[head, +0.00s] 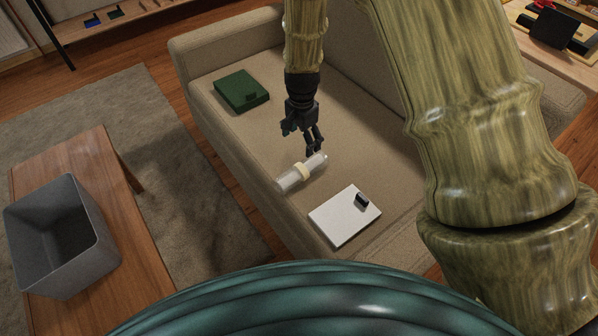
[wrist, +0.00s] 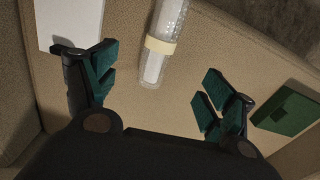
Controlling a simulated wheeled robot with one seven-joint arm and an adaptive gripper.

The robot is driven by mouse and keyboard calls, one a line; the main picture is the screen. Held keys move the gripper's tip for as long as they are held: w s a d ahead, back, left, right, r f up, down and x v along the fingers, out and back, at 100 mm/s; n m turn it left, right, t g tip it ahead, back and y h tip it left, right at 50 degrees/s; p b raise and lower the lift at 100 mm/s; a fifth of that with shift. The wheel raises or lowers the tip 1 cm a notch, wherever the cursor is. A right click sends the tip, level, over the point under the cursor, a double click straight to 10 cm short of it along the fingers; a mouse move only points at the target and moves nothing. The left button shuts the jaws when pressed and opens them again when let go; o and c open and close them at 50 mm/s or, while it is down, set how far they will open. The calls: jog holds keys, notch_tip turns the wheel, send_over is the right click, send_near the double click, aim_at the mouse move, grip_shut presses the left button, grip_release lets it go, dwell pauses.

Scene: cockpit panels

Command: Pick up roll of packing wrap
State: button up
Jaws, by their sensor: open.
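The roll of packing wrap (head: 291,179) is a clear cylinder with a pale yellow band around its middle. It lies on the seat of the beige sofa (head: 245,130). My gripper (head: 314,145) is above the sofa, near the roll's far right end in the head view, and points down. In the wrist view the roll (wrist: 154,66) lies beyond the gap between the two open fingers of my gripper (wrist: 150,88). The fingers are apart and hold nothing. Its upper end is cut off by the frame there.
A white flat box (head: 338,222) with a small black item (head: 362,199) lies close to the roll. A green box (head: 241,91) lies farther back on the seat. A grey bin (head: 85,255) stands on a wooden table (head: 130,210) at left.

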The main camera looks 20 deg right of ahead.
jog(key=b, duration=0.3)
send_near(301, 167)
jog(key=shift+w+f, duration=0.3)
jog(key=shift+w, duration=0.2)
jog(key=shift+f+b, duration=0.65)
jog(key=shift+b, duration=0.1)
notch_tip(301, 167, down, 5)
jog(key=shift+s+f+b, duration=0.1)
jog(key=shift+b, duration=0.3)
jog(key=shift+s+f+b, duration=0.15)
jog(key=shift+f+b, duration=0.15)
jog(key=shift+f, duration=1.05)
jog(key=shift+s+f+b, duration=0.1)
jog(key=shift+f+b, duration=0.2)
jog(key=shift+f, duration=1.05)
jog(key=shift+c, duration=0.5)
jog(key=c, duration=1)
